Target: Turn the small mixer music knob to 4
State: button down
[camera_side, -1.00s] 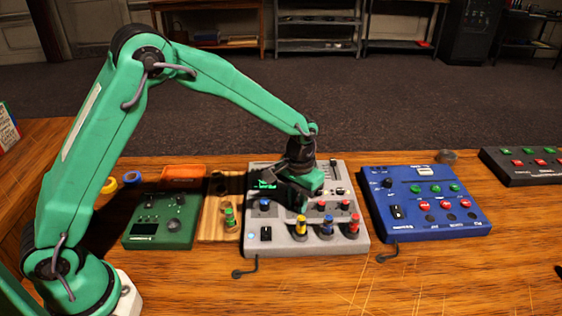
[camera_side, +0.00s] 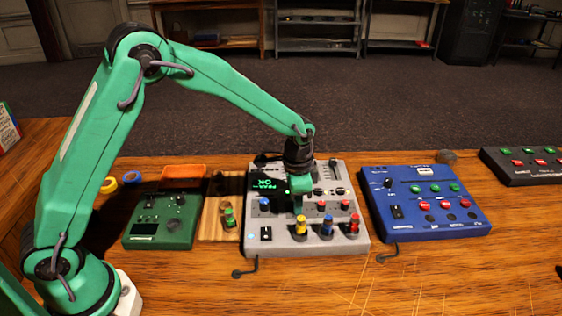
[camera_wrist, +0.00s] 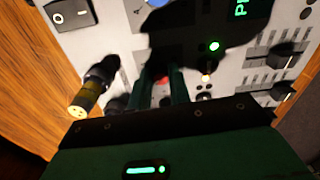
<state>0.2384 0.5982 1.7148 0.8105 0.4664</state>
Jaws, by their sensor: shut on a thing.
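The grey mixer (camera_side: 292,248) lies on the desk, with a row of small knobs across its middle. A blue-capped knob (camera_side: 264,203) is left of my gripper and red-capped knobs (camera_side: 321,205) are to its right. My gripper (camera_side: 298,207) points down onto this row. In the wrist view my gripper (camera_wrist: 164,78) has its fingers close together, shut on a small knob. A red patch (camera_wrist: 160,78) shows between the fingertips. The held knob's pointer and scale are hidden. I cannot read the knob labels.
Coloured plugs (camera_side: 327,227) stand along the mixer's front, close to my gripper; a yellow plug (camera_wrist: 85,95) is near in the wrist view. A green box (camera_side: 160,225) lies to the left and a blue panel (camera_side: 425,203) to the right.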

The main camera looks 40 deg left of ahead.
jog(key=shift+d+r, duration=0.1)
jog(key=shift+d, duration=0.1)
jog(key=c, duration=1.3)
grip_release()
jog(key=shift+a, duration=0.1)
notch_tip(320, 180, up, 7)
jog(key=shift+f, duration=0.1)
jog(key=shift+s+r, duration=0.1)
jog(key=shift+r, duration=0.35)
jog(key=shift+r, duration=0.1)
